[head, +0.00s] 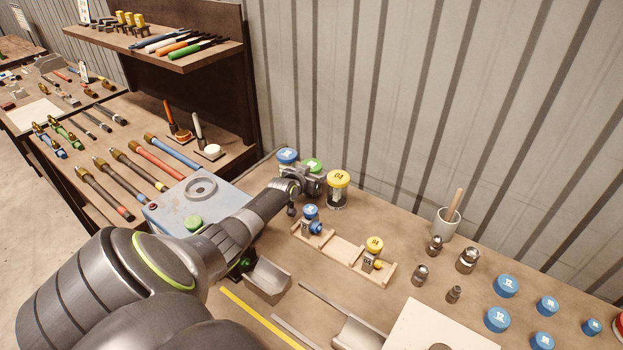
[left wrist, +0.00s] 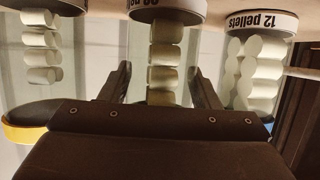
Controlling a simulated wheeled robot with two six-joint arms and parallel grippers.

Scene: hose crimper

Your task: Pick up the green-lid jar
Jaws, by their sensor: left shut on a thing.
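The green-lid jar (head: 312,164) stands at the back of the bench between a blue-lid jar (head: 287,156) and a yellow-lid jar (head: 338,181). My left gripper (head: 308,182) reaches it from the front and hides most of its body. In the left wrist view, which is upside down, the middle jar (left wrist: 165,55) with a stack of pale pellets is between the two fingers of my left gripper (left wrist: 162,85). The gripper is shut on it. Its lid is hidden there behind the gripper body. My right gripper is not in view.
The neighbouring jars stand close on both sides of the fingers. A wooden rack (head: 345,252) with small capped parts lies in front. A blue-grey machine (head: 185,207) is beneath my arm. A cup (head: 446,224), metal fittings and several blue caps are at right.

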